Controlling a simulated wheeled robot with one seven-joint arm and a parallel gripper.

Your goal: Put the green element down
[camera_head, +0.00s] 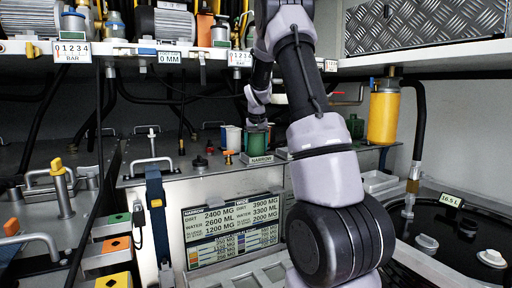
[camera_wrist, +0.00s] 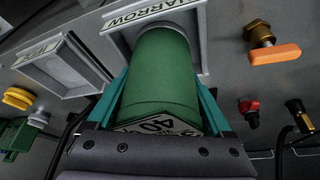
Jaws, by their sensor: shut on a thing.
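The green element (camera_wrist: 160,70) is a green cylinder with a white number label at its near end. In the wrist view its far end is at or inside a grey square socket marked NARROW (camera_wrist: 150,17); I cannot tell if it touches the bottom. My gripper (camera_wrist: 161,98) has a teal finger on each side of the cylinder and is shut on it. In the head view the green element (camera_head: 257,143) stands upright above the NARROW label (camera_head: 261,160), below my gripper (camera_head: 257,119). My arm hides part of the area to its right.
An empty grey socket (camera_wrist: 62,66) lies beside the NARROW one. An orange-handled valve (camera_wrist: 273,53) and a red knob (camera_wrist: 249,105) stand close by on the other side. A blue strap (camera_head: 158,215) runs down the tank front. A yellow cylinder (camera_head: 383,118) hangs at the right.

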